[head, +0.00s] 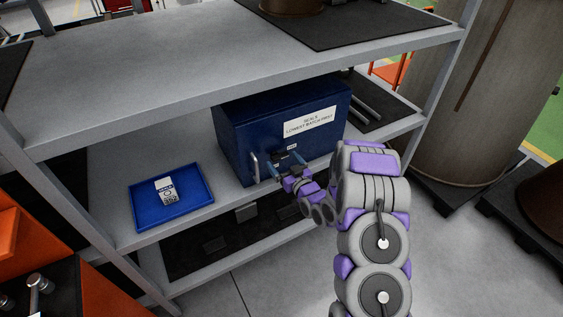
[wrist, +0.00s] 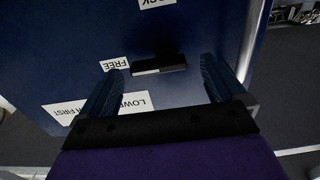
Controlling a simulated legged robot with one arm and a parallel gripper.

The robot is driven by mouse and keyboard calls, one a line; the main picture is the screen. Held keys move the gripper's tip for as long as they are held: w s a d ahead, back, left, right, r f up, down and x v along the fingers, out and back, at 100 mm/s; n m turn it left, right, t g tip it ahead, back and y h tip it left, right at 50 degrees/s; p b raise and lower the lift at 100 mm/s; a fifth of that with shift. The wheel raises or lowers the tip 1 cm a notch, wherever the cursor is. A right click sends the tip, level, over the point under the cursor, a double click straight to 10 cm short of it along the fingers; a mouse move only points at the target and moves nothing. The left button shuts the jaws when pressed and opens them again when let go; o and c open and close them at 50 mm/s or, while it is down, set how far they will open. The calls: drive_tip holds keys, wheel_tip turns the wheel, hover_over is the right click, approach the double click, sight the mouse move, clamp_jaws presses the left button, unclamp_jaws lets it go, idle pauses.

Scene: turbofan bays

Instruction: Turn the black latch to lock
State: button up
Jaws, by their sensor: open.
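The black latch (wrist: 158,65) is a short bar on the front of a dark blue cabinet (head: 235,140). In the wrist view the bar lies nearly level, its left end near the FREE label (wrist: 114,64). The LOCK label (wrist: 156,3) is above it, cut by the frame edge. My gripper (head: 284,164) is at the cabinet front, where it mostly hides the latch from the head view. In the wrist view its blue fingers are spread, one on each side of the latch, with gaps between. Whether the fingertips touch the cabinet I cannot tell.
The cabinet stands on the middle shelf of a grey rack (head: 110,240), under the upper shelf. A silver handle (head: 256,168) is left of my gripper. A blue tray (head: 150,212) with a labelled item lies on the shelf further left. A large cylinder (head: 465,90) stands right.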

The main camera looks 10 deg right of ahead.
drive_tip(key=shift+w, duration=0.9)
drive_tip(key=shift+a, duration=0.1)
drive_tip(key=shift+a, duration=0.1)
drive_tip(key=shift+c, duration=1.4)
drive_tip(key=c, duration=0.8)
